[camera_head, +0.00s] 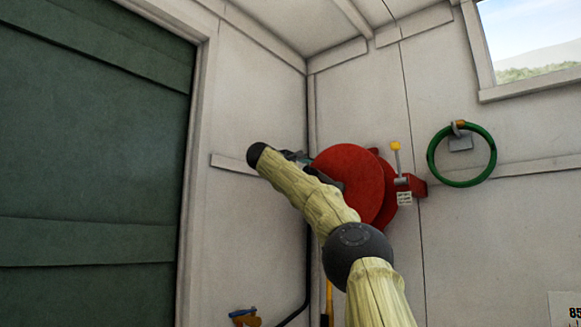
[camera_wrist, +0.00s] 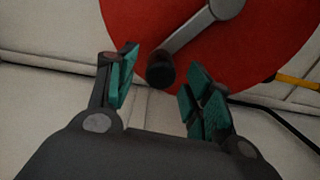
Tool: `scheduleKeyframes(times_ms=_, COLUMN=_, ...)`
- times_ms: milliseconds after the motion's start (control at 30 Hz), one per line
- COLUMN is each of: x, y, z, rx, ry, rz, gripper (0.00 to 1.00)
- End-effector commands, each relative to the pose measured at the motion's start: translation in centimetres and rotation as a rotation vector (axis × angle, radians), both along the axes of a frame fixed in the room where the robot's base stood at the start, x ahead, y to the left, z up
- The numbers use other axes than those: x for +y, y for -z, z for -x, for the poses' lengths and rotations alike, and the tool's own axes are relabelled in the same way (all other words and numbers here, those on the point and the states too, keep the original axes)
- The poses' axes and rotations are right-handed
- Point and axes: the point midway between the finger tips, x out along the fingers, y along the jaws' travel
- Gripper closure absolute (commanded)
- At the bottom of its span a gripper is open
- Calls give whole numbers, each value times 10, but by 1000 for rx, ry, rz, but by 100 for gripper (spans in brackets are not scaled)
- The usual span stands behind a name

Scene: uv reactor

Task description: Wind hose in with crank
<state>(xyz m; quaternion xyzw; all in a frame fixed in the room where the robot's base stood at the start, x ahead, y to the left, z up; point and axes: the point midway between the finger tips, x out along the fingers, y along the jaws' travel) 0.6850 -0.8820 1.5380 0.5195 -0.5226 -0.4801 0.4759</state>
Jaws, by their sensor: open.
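A red hose reel (camera_head: 352,176) is mounted on the white wall near the corner. Its red disc (camera_wrist: 120,20) fills the top of the wrist view. A grey crank arm (camera_wrist: 190,36) crosses the disc and ends in a dark round handle (camera_wrist: 160,73). My gripper (camera_wrist: 159,76) is open, with teal pads on both sides of the handle. I cannot tell how deep the handle sits between the pads; neither finger visibly touches it. In the head view my arm covers the crank and most of the gripper.
A yellow-knobbed lever (camera_head: 395,147) stands right of the reel. A green coiled hose (camera_head: 429,158) hangs on the wall farther right. A black hose (camera_head: 308,270) runs down the corner. A dark green door (camera_head: 90,150) is at left. A blue and orange item (camera_head: 245,317) is low down.

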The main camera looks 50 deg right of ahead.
Motion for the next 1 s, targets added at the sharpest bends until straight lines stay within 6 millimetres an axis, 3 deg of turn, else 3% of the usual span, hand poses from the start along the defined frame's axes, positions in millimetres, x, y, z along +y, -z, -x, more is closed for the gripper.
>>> scheduleKeyframes(times_ms=300, x=49, y=-1, z=0, rx=-1, ry=-2, rz=2, gripper=49)
scheduleKeyframes(times_ms=500, x=70, y=0, z=-1, rx=0, ry=-2, rz=1, gripper=49)
scheduleKeyframes(times_ms=1000, x=78, y=0, z=-2, rx=4, ry=-2, rz=3, gripper=49)
